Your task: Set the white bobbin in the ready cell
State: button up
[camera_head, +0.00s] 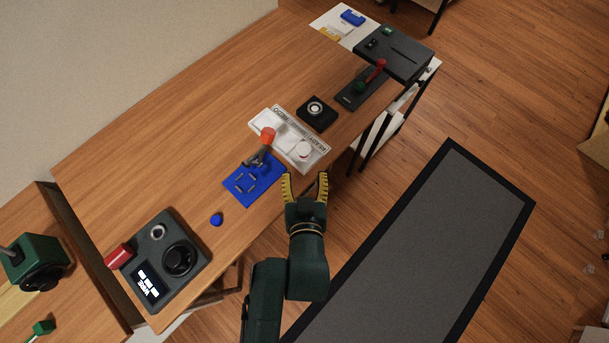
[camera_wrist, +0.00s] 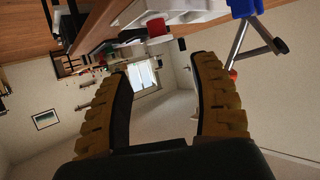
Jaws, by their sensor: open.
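The white bobbin (camera_head: 304,149) is a small round piece with some red around its side, standing in the right-end part of the white tray (camera_head: 268,122). The tray has a lettered strip along its back edge, too small to read surely, so I cannot tell which cell is the ready one. My gripper (camera_head: 305,178) is open and empty, at the table's front edge just in front of the bobbin, apart from it. In the wrist view, a red and white piece (camera_wrist: 156,28), likely the bobbin, shows beyond the open fingers.
A blue plate (camera_head: 240,187) with a red-topped lever (camera_head: 268,136) stands left of the tray. A black box with a round dial (camera_head: 316,110) sits behind it. A blue knob (camera_head: 217,219) and a control box (camera_head: 165,258) are at left.

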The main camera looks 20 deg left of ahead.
jog(key=w+d+r+m+t+h, duration=0.1)
jog(key=w+d+r+t, duration=0.15)
jog(key=r, duration=0.55)
jog(key=w+d+r+m+t+h, duration=0.15)
jog(key=d+r, duration=0.25)
jog(key=r, duration=0.5)
jog(key=w+d+r+t, duration=0.1)
jog(key=d+r+t, duration=0.15)
jog(key=r, duration=0.55)
jog(key=s+d+r+m+t+h, duration=0.1)
jog(key=s+d+r+h, duration=0.1)
jog(key=d+r, duration=0.2)
jog(key=s+d+r+m+t+h, duration=0.2)
jog(key=s+d+r, duration=0.1)
jog(key=r, duration=0.8)
jog(key=shift+d, duration=0.65)
jog(key=shift+r+t, duration=0.1)
jog(key=shift+t, duration=0.15)
notch_tip(320, 180, up, 37)
jog(key=p, duration=3.7)
